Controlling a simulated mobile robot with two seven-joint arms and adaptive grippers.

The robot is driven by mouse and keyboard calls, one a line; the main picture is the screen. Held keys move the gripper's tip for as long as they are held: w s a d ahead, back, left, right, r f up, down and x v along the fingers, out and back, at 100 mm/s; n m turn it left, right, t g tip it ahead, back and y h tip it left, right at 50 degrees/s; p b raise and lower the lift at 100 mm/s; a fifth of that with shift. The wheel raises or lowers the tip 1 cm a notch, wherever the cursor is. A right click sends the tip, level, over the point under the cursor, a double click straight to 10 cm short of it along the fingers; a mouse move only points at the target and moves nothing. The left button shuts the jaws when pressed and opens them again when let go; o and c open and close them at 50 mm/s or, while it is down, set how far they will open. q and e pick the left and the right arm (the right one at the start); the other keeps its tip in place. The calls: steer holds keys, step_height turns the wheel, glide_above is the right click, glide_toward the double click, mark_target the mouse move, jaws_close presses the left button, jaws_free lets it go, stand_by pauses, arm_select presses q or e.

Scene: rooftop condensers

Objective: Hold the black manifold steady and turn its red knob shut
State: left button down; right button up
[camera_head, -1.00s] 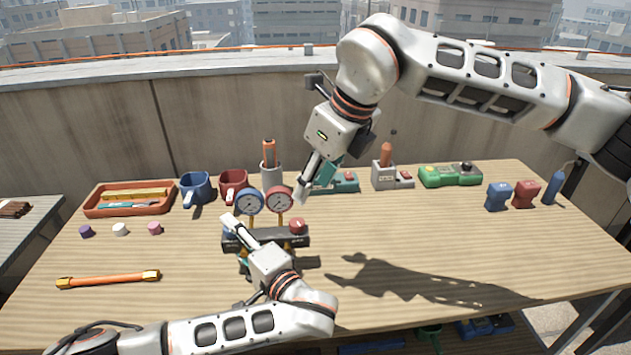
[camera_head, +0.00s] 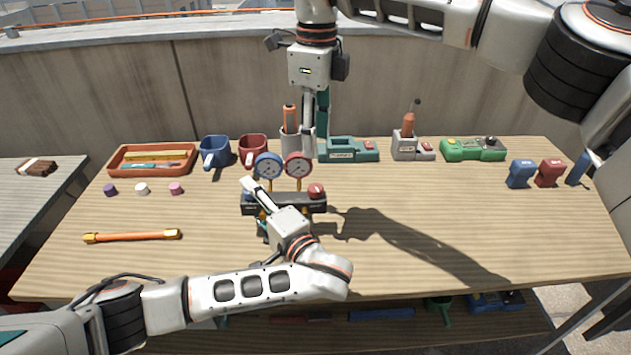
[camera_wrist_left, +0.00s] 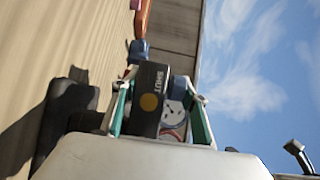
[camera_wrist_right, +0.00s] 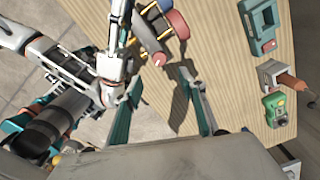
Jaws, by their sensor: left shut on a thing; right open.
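The black manifold (camera_head: 290,207) stands near the middle of the table, with a blue gauge (camera_head: 268,166) and a red gauge (camera_head: 298,165) above it. Its red knob (camera_head: 316,190) is at the right end. My left gripper (camera_head: 257,194) is shut on the manifold's left part. In the left wrist view the manifold (camera_wrist_left: 148,100), marked SHUT, sits between the teal fingers. My right gripper (camera_head: 314,142) points down, open and empty, behind and above the red knob. In the right wrist view the manifold (camera_wrist_right: 150,42) lies beyond its spread fingers, partly hidden by my left arm.
An orange rod (camera_head: 132,236) lies at left. The table right of the manifold is clear.

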mark_target(316, 187)
step_height(316, 187, down, 12)
steer(key=shift+r, duration=0.1)
stand_by(0.5)
steer(key=c, duration=1.1)
